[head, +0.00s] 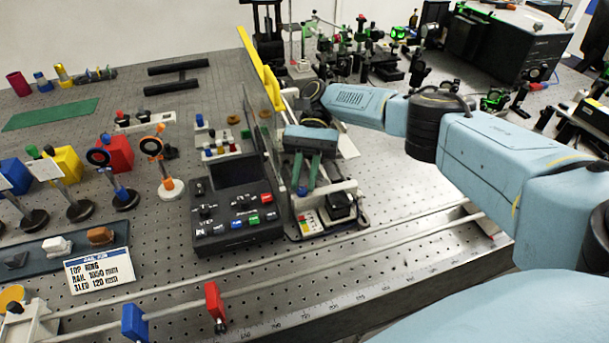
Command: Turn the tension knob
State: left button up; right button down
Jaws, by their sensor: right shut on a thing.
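My right gripper (306,187) reaches down from the right over a small device with a white bar (334,187) across it, just right of the black control box. Its two green fingers point down and are shut on a small part there, seemingly the tension knob. The knob itself is hidden by the fingers or too small to make out, so I cannot tell how far it is turned. My left gripper is not in view.
The black control box (236,214) with coloured buttons stands close left of the fingers. A clear panel and a yellow upright part (262,72) rise behind. A labelled card (99,270) and lens stands are further left. Rails run along the front.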

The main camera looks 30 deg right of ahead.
jog(key=shift+f, duration=0.1)
jog(key=c, duration=1.3)
grip_release()
jog(key=shift+r, duration=0.2)
notch_tip(320, 180, up, 10)
jog(key=p, duration=0.2)
jog(key=shift+f+p, duration=0.1)
jog(key=shift+p, duration=0.2)
